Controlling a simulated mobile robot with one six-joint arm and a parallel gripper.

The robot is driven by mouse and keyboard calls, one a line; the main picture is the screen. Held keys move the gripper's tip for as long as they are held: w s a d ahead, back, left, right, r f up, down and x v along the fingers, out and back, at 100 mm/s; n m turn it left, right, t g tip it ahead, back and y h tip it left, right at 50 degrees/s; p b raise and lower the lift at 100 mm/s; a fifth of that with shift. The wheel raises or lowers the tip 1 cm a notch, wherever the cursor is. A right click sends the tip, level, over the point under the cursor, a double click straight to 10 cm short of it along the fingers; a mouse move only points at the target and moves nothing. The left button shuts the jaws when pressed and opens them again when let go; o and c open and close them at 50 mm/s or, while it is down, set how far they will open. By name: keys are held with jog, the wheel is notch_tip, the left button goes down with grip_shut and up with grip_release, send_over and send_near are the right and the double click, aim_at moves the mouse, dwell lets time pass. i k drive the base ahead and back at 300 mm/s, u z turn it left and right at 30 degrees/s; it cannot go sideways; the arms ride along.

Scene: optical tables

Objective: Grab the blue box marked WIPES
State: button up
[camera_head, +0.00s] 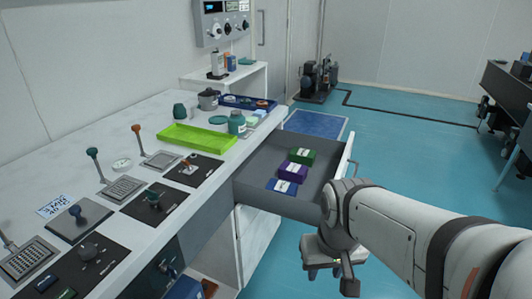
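A blue box (282,187) with a white label lies in the open grey drawer (252,172), at the near end of a row of boxes. Its label is too small to read. A purple box (293,170) and a green box (303,156) lie behind it in the same drawer. My gripper (325,272) hangs outside the drawer, to the right of and lower in the picture than the blue box, apart from it. Its fingertips are small and dark, so their opening is unclear. No box shows in it.
The drawer front (346,158) stands out at the right, close to my arm. The white counter (100,125) above holds a lime-green tray (197,139), a blue tray (262,105), and control panels with levers. The teal floor (415,150) to the right is mostly free.

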aim_at(288, 188)
jog(key=z, duration=0.15)
jog(key=i, duration=1.05)
jog(key=z, duration=0.2)
